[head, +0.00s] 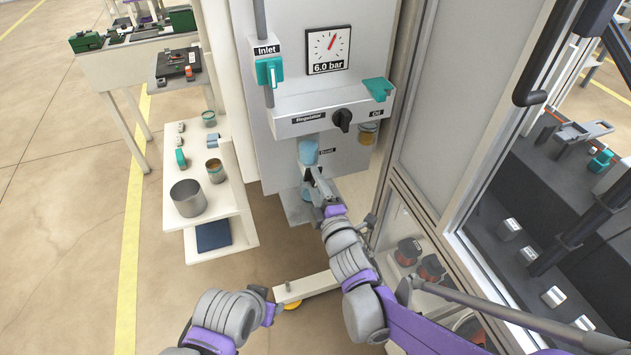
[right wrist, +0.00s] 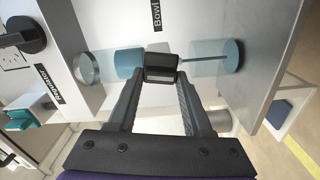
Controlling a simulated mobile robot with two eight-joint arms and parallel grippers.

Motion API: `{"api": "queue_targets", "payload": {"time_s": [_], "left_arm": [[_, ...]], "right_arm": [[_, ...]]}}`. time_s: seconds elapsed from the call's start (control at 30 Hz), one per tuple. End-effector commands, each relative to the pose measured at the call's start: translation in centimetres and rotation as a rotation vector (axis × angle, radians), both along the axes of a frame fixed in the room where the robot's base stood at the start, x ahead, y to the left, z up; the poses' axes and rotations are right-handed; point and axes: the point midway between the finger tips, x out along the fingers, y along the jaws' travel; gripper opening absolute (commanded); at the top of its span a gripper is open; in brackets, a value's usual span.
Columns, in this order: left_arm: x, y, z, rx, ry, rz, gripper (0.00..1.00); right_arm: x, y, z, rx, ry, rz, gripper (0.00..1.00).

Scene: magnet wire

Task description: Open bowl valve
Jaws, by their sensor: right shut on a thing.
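The small black bowl valve (right wrist: 162,68) sits between the fingertips of my right gripper (right wrist: 161,76) in the right wrist view. My right gripper is shut on it. The clear bluish bowl (head: 308,152) hangs under the regulator unit in the head view; it also shows left of the valve in the right wrist view (right wrist: 125,63). My right gripper (head: 309,175) is just below the bowl in the head view, and its fingers largely hide the valve there. My left gripper (head: 268,312) is low in the head view, away from the panel; its fingers are not clear.
The panel carries a teal inlet valve (head: 270,72), a gauge (head: 328,50) reading 6.0 bar, a black regulator knob (head: 343,120) and an amber oil cup (head: 367,133). A white shelf (head: 237,205) with a metal pot (head: 188,198) stands left. A glass-doored cabinet (head: 450,120) stands close on the right.

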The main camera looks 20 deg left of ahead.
Motion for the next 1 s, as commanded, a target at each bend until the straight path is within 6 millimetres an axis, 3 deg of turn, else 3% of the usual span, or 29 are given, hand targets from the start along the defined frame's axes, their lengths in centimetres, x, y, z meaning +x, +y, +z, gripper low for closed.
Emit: {"api": "queue_targets", "payload": {"time_s": [0.4, 0.97, 1.0], "left_arm": [[0.07, 0.0, 0.48, 0.0, -0.002, 0.0, 0.5], [0.08, 0.0, 0.51, 0.0, -0.002, 0.0, 0.5], [0.08, 0.0, 0.51, 0.0, -0.002, 0.0, 0.5]], "right_arm": [[-0.03, 0.0, -0.09, -0.158, -0.107, 0.0, 0.0], [-0.04, 0.0, -0.14, -0.182, -0.123, 0.0, 0.0], [-0.04, 0.0, -0.14, -0.182, -0.123, 0.0, 0.55]]}}
